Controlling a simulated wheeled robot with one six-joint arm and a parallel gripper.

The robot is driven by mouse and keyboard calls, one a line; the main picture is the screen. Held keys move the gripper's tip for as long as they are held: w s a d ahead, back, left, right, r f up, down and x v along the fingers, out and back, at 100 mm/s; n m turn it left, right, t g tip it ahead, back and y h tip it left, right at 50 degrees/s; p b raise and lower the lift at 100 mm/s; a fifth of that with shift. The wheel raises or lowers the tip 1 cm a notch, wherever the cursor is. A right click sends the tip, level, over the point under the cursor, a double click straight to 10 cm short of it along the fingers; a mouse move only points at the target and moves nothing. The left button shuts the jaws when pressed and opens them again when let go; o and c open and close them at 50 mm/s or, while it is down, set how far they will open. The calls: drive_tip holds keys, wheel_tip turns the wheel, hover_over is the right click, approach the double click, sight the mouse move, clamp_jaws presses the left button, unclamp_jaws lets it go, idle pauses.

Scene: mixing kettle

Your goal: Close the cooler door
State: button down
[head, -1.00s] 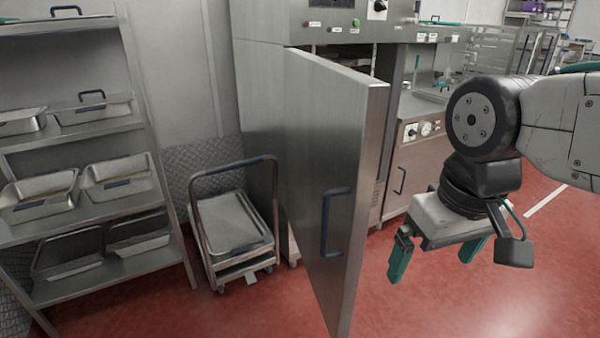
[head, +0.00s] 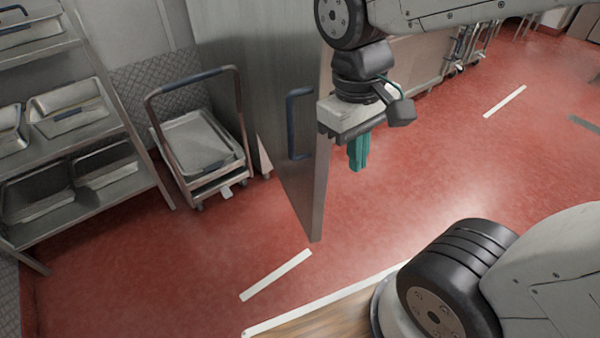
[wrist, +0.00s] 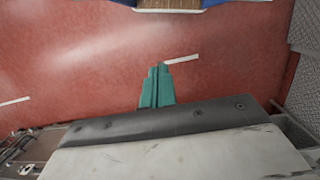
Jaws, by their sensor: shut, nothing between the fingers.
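The cooler door (head: 262,85) is a tall grey metal panel standing swung out from its cabinet in the head view. Its dark blue handle (head: 291,125) is on the face turned to the left. My gripper (head: 358,165) points down just to the right of the door's free edge. Its teal fingers are together and empty. In the wrist view the shut fingers (wrist: 157,85) show over red floor, and the door cannot be made out clearly. I cannot tell whether the gripper touches the door. The cabinet opening is hidden in the head view.
A trolley (head: 240,120) with a metal tray stands left of the door. A shelf rack (head: 110,203) with steel pans is at the far left. Open red floor (head: 420,180) lies to the right, with white floor strips.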

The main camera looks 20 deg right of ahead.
drive_tip(key=w+a+f+n+h, duration=0.8)
drive_tip(key=w+a+f+n, duration=0.5)
drive_tip(key=f, duration=0.4)
drive_tip(key=n+t, duration=0.2)
approach(312, 182)
drive_tip(key=shift+h, duration=0.3)
drive_tip(key=shift+a+f+x, duration=0.1)
drive_tip(key=shift+f+x, duration=0.05)
drive_tip(key=shift+x, duration=1.35)
drive_tip(key=shift+a+f+x, duration=0.1)
drive_tip(key=shift+a+x, duration=0.05)
drive_tip(key=shift+x, duration=1.3)
drive_tip(key=shift+d+n, duration=0.15)
drive_tip(key=shift+n, duration=0.15)
